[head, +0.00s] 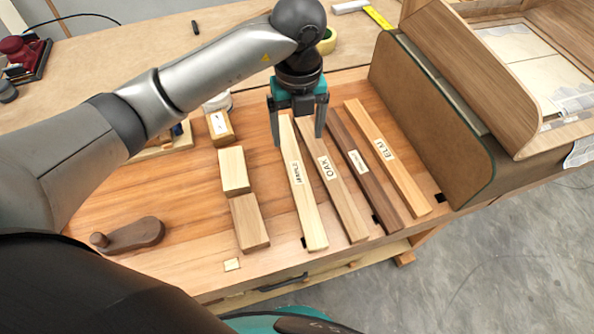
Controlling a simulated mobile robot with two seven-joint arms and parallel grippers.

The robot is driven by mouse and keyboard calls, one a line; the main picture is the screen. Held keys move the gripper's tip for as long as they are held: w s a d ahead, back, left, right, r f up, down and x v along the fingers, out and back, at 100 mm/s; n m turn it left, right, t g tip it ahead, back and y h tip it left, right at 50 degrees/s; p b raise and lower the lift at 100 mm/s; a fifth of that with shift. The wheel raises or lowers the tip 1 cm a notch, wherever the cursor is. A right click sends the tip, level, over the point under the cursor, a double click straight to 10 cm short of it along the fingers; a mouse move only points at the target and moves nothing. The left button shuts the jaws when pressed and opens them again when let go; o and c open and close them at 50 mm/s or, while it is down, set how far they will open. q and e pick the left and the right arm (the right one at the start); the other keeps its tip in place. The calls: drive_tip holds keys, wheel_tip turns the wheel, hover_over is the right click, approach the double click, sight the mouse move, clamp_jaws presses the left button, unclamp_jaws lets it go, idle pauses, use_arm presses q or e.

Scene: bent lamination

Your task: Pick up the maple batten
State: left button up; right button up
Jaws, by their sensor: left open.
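The maple batten (309,208) is a pale wooden strip with a label reading MAPLE, lying lengthwise on the wooden bench. My left gripper (298,141) is open over its far end, with one finger on each side in the picture. I cannot tell how high the fingertips are above the bench. The gripper body hides part of the far end. Beside the maple batten on its right lie the oak batten (346,207), a dark brown batten (378,190) and the elm batten (401,179). My right gripper is not in view.
Two pale wood blocks (249,222) lie left of the maple batten. A dark wooden crank-like piece (135,234) lies further left. A brown curved form (437,125) stands at the right.

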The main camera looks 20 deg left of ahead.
use_arm(q)
hover_over(297, 172)
drive_tip(key=f, duration=0.7)
drive_tip(key=shift+w, duration=0.3)
drive_tip(key=shift+s+f, duration=0.2)
drive_tip(key=shift+f, duration=1.1)
drive_tip(key=shift+s+f, duration=0.15)
drive_tip(key=shift+f, duration=1.15)
drive_tip(key=shift+c, duration=0.2)
clamp_jaws()
